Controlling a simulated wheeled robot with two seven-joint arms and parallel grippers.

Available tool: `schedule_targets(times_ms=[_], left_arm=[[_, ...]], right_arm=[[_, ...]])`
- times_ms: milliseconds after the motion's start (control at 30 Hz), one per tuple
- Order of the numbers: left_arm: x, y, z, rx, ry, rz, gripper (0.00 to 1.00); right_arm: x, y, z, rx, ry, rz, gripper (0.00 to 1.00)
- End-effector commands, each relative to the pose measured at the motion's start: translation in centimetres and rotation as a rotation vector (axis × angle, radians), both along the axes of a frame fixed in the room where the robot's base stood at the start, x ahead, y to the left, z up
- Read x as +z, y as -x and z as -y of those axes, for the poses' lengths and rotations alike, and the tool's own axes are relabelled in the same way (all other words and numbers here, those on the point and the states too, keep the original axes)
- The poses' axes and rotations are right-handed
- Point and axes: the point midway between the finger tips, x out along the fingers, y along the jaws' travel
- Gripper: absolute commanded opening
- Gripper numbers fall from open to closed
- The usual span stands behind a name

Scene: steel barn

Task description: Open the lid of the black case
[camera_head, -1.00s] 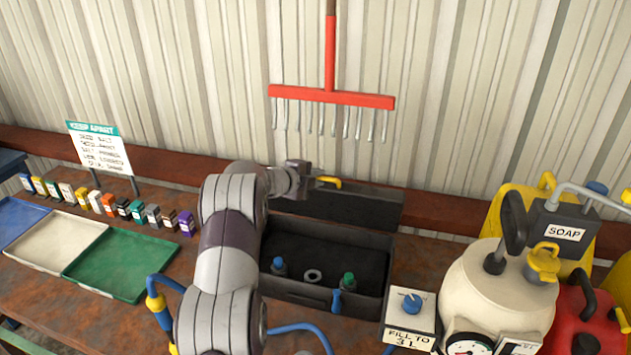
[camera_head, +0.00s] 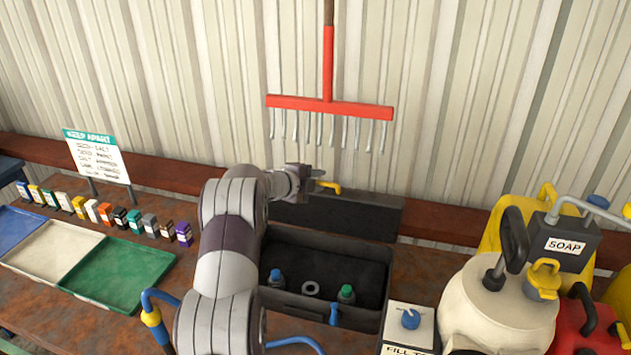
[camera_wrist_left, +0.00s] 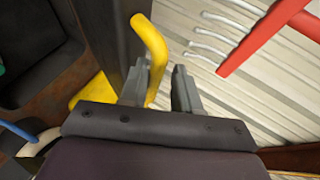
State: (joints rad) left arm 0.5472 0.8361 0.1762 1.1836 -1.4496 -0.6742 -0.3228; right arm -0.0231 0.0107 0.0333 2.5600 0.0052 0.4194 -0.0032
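The black case (camera_head: 318,312) stands on the bench in the head view with its lid (camera_head: 345,218) raised about upright at the back. A blue-capped bottle (camera_head: 276,278), a ring (camera_head: 311,289) and a green-capped bottle (camera_head: 346,294) are inside. A blue latch (camera_head: 334,313) is on its front. A yellow handle (camera_head: 329,186) is at the lid's top edge. My left gripper (camera_head: 312,182) is at the handle. In the left wrist view its fingers (camera_wrist_left: 160,86) are open, with the yellow handle (camera_wrist_left: 152,50) between them and a gap beside the right finger. My right gripper is out of view.
A red rake (camera_head: 330,106) hangs on the corrugated wall behind the lid. Trays (camera_head: 117,272) and a row of small boxes (camera_head: 106,212) are at left. A control box (camera_head: 409,320), a cream tank (camera_head: 495,310) and a soap container (camera_head: 566,245) crowd the right.

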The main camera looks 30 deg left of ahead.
Motion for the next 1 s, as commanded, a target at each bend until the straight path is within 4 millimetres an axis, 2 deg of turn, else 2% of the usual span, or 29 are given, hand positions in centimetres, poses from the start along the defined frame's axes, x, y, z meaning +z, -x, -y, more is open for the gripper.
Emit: schedule_targets(times_ms=[33, 267, 367, 700, 833, 1000], left_arm=[[-0.8, 0.2, 0.1, -0.001, 0.004, -0.014, 0.40], [-0.7, 1.0, -0.1, 0.000, 0.004, -0.013, 0.40], [-0.1, 2.5, -0.4, 0.002, 0.003, -0.010, 0.40], [3.8, 9.8, -1.8, 0.004, -0.002, 0.002, 0.40], [4.8, 11.4, -2.1, 0.002, -0.001, 0.003, 0.40], [5.2, 12.0, -2.1, 0.001, -0.001, 0.002, 0.40]], right_arm=[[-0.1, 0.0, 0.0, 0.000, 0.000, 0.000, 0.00], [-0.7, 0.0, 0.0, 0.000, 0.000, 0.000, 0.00], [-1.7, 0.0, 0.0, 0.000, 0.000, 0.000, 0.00], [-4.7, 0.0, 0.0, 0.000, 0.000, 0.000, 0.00], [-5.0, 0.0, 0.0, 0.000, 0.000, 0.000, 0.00], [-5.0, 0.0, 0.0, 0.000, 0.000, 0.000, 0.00]])
